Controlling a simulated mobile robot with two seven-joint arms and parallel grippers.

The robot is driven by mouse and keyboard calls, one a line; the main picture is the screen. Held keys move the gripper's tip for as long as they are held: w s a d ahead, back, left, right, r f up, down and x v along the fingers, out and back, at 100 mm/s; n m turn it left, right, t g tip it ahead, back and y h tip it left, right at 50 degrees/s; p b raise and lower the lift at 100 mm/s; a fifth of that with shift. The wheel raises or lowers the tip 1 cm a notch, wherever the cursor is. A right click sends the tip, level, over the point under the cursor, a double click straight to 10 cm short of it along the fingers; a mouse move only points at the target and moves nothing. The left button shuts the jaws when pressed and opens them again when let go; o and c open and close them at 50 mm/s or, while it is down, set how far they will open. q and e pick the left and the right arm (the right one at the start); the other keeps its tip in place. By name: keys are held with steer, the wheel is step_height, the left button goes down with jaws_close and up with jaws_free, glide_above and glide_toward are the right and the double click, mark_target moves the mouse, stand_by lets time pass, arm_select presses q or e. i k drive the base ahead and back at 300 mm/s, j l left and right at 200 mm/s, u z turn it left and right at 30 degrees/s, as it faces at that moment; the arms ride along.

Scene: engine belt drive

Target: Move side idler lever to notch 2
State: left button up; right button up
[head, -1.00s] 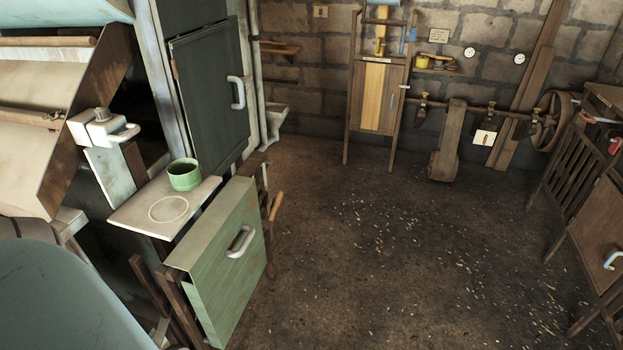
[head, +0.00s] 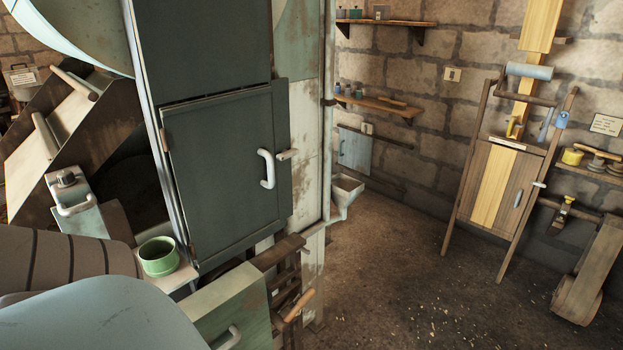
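I cannot identify the side idler lever or its notches for certain. A wooden handle (head: 300,305) sticks out from a dark slatted wooden frame (head: 283,272) at the right side of the machine, low in the head view. Whether it is the side idler lever, I cannot tell. No notch marks are readable there. Neither of my grippers is in view.
A tall dark machine cabinet with a closed door (head: 228,180) stands close ahead. A green cup (head: 159,257) sits on a small shelf beside a green box (head: 228,305). A wooden stand (head: 503,185) is at the back right. The floor (head: 410,265) between is open.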

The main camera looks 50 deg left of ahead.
mark_target(280, 324)
steer(key=i+l+u, duration=0.1)
steer(key=i+u, duration=0.3)
steer(key=i, duration=1.2)
steer(key=i+u, duration=0.45)
steer(key=i+l+u, duration=0.15)
steer(key=u, duration=0.25)
steer(key=i+l+u, duration=0.25)
steer(key=u, duration=0.2)
steer(key=i+u, duration=0.1)
steer(key=u, duration=0.3)
steer(key=i+l+u, duration=0.1)
steer(key=u, duration=0.35)
steer(key=i+l+u, duration=0.1)
steer(key=u, duration=0.3)
steer(key=l+u, duration=0.15)
steer(key=u, duration=0.25)
steer(key=i+l+u, duration=0.1)
steer(key=u, duration=0.35)
steer(key=i+l+u, duration=0.1)
steer(key=l+u, duration=0.15)
steer(key=u, duration=0.2)
steer(key=l+u, duration=0.2)
steer(key=u, duration=0.25)
steer(key=l+u, duration=0.25)
steer(key=u, duration=0.2)
steer(key=l+u, duration=0.25)
steer(key=u, duration=0.2)
steer(key=i+l, duration=0.05)
